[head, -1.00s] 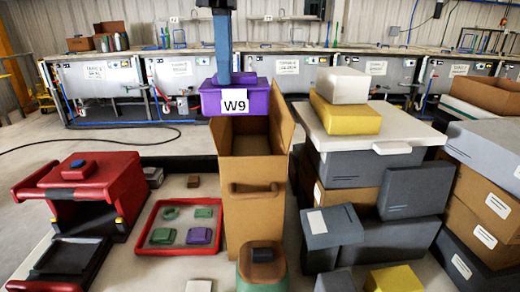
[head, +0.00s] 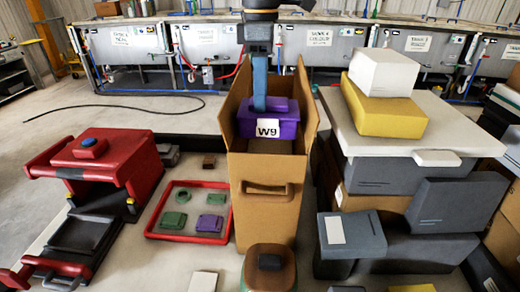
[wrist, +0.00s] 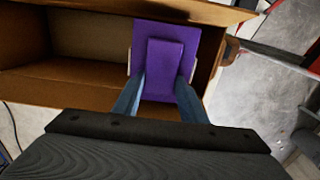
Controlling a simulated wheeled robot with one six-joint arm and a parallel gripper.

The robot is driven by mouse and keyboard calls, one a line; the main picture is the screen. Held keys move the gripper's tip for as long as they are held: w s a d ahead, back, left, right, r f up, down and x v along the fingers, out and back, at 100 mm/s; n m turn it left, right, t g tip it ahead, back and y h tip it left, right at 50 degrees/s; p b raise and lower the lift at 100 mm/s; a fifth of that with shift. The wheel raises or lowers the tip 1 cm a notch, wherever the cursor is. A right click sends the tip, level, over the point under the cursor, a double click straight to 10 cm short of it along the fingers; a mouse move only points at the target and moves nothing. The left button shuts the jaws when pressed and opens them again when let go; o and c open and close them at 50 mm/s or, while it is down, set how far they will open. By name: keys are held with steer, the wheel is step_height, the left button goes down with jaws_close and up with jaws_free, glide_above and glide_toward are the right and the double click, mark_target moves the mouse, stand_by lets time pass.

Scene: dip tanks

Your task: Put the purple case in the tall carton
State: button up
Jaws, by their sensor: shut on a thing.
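My gripper (head: 260,100) comes down from above and is shut on the case's raised top. In the wrist view the case (wrist: 182,40) is between the two blue fingers (wrist: 160,85), at one end of the carton's opening. The carton's inside (wrist: 90,40) shows empty beside it. The carton's flaps stand up on the sides.
A red tray (head: 190,236) with several small parts and a red machine (head: 105,160) are left of the carton. Grey boxes (head: 400,175) with a pale lid, a yellow block and a white block stand close on the right.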

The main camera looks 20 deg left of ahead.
step_height(320, 180, down, 16)
steer(key=p, duration=0.3)
steer(key=shift+f+p, duration=0.1)
steer(key=shift+p, duration=0.25)
steer(key=shift+f, duration=0.1)
steer(key=o, duration=1.4)
steer(key=shift+o, duration=0.2)
step_height(320, 180, up, 12)
steer(key=b, duration=0.3)
steer(key=shift+b, duration=0.35)
